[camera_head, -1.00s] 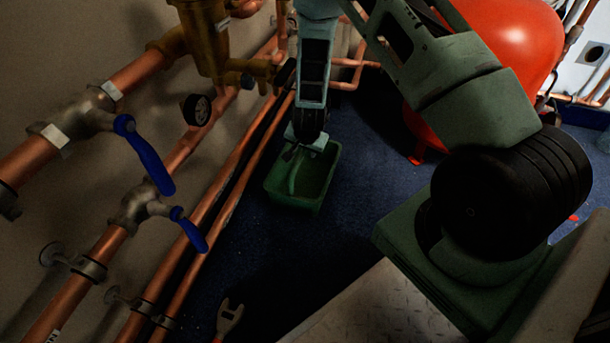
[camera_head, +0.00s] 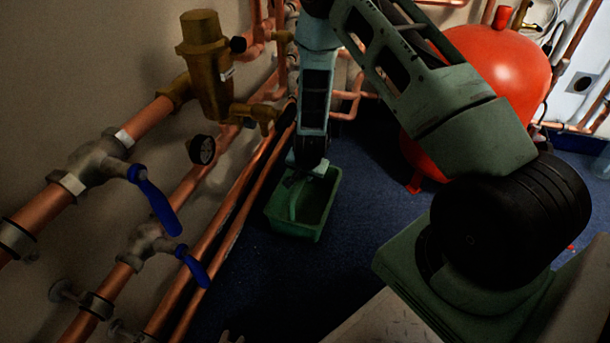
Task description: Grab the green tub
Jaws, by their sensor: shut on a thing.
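The green tub (camera_head: 297,229) is an open rectangular container in the middle of the head view, over the dark blue floor. My arm reaches down to its far rim. My gripper (camera_head: 296,180) is at the far left part of that rim, shut on the tub. The fingertips are small and partly hidden by the wrist and the tub wall. The tub looks upright; whether its base touches the floor cannot be told.
Copper pipes (camera_head: 233,205) run along the wall close to the tub's left, with blue-handled valves (camera_head: 155,200) and a gauge (camera_head: 201,150). A red tank (camera_head: 490,70) stands at the back right. Blue floor (camera_head: 365,215) is clear right of the tub.

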